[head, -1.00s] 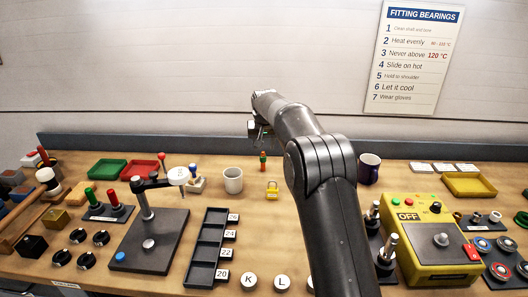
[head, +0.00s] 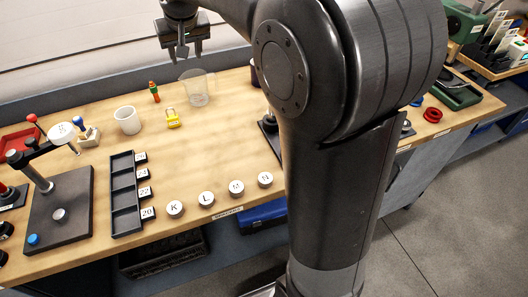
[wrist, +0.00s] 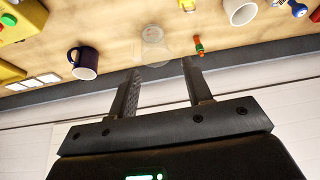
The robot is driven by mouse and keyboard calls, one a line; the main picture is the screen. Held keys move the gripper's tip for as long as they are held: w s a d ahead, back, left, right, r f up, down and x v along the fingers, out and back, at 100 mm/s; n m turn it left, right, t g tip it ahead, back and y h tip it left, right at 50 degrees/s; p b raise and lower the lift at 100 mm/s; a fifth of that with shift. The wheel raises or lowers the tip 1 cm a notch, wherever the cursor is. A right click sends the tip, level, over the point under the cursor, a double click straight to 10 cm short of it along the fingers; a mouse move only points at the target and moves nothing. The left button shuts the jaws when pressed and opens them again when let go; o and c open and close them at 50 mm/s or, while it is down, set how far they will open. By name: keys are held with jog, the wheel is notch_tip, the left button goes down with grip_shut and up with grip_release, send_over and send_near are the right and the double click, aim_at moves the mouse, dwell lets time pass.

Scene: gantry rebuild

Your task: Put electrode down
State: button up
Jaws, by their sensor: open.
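My gripper (head: 183,52) is open and empty, above the back of the bench; its two parted fingers also show in the wrist view (wrist: 161,68). Nothing is between them. A clear glass beaker (head: 197,88) stands on the bench below it, and shows beyond the fingertips in the wrist view (wrist: 153,36). A small orange and green piece (head: 154,91) stands upright left of the beaker; it also shows in the wrist view (wrist: 198,44). I cannot tell whether this piece is the electrode. I see nothing else that I can surely name as the electrode.
A white mug (head: 127,121) and a yellow padlock (head: 172,118) stand near the beaker. A dark mug (wrist: 86,62) is on its other side. A black compartment tray (head: 124,195) and several lettered round pieces lie nearer the front. The bench right of the padlock is clear.

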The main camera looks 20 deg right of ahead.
jog(key=s+d+f, duration=0.2)
jog(key=s, duration=0.8)
jog(key=s+d+f, duration=0.3)
jog(key=s, duration=0.8)
jog(key=s+d+f, duration=0.2)
jog(key=s, duration=0.8)
jog(key=shift+s+d+f+m+t, duration=0.15)
jog(key=shift+s+d+m+t, duration=0.15)
jog(key=shift+s+d+m, duration=0.1)
